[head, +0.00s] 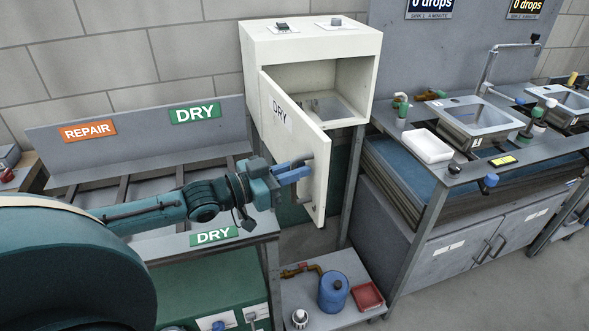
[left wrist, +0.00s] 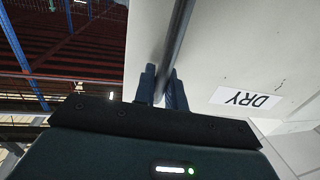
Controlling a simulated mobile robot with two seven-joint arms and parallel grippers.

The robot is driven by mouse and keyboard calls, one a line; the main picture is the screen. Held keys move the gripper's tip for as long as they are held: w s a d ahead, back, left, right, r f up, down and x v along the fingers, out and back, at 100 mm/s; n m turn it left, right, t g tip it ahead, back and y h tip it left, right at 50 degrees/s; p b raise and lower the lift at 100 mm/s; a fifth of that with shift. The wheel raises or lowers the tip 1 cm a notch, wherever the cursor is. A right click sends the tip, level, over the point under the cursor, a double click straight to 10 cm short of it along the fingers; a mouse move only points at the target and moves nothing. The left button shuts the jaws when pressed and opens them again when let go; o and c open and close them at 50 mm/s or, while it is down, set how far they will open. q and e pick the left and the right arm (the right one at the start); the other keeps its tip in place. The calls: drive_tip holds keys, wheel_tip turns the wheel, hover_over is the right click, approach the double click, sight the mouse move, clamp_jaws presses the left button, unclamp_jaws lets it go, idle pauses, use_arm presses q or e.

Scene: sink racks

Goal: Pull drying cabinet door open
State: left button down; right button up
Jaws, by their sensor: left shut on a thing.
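The white drying cabinet (head: 316,42) stands on legs in the middle of the head view. In the left wrist view the fingers (left wrist: 162,88) are closed around the grey bar handle (left wrist: 176,40) on the door, beside the upside-down DRY label (left wrist: 246,98). My right gripper is not in view.
A workbench with REPAIR and DRY signs (head: 195,113) lies left, under my left arm. A low shelf holds a blue canister (head: 333,292) and a red tray (head: 368,297). A sink bench (head: 470,120) with a white tray (head: 427,146) stands right. Floor is clear between shelf and sink cabinets.

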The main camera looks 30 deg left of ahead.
use_arm(q)
drive_tip(key=c, duration=1.8)
unclamp_jaws()
drive_tip(key=p+v, duration=0.4)
drive_tip(key=v, duration=0.9)
